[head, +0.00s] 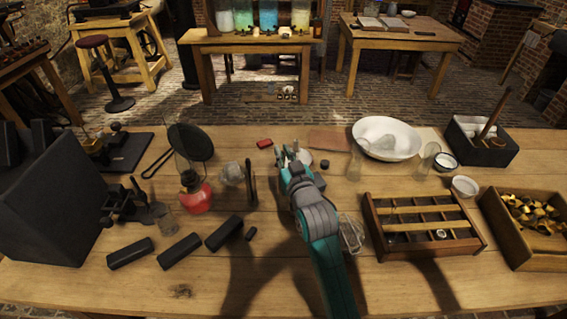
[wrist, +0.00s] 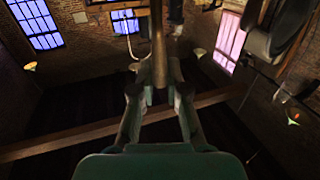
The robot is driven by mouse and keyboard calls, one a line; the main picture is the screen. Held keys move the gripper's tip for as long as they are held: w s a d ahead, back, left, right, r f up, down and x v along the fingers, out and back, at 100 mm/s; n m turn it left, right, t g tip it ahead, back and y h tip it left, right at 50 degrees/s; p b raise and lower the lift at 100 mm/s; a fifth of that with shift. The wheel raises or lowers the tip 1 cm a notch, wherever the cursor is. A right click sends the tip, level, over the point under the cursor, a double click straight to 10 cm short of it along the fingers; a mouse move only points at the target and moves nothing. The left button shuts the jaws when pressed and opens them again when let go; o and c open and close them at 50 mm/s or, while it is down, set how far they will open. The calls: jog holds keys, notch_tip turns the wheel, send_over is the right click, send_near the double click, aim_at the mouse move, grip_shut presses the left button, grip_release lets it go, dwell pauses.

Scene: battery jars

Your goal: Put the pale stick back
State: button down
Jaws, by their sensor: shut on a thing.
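My gripper (head: 291,156) is over the middle of the table in the head view. In the wrist view my gripper (wrist: 159,92) is shut on a slender stick (wrist: 158,40), which runs up and away between the fingertips. The stick looks brownish in this dim light. In the head view I cannot make out the held stick clearly against the gripper. Another wooden stick (head: 494,113) leans in a black open box (head: 508,153) at the right back of the table.
A white basin (head: 385,139), glass beakers (head: 427,158) and a divided wooden tray (head: 375,228) stand right of my arm. A box of brass pieces (head: 497,222) is at far right.

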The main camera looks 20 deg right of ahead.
jog(key=shift+f, duration=1.9)
jog(key=c, duration=1.2)
grip_release()
jog(key=shift+s, duration=0.15)
jog(key=s, duration=1.1)
jog(key=shift+s+r, duration=0.2)
jog(key=shift+s, duration=0.2)
jog(key=shift+f, duration=0.1)
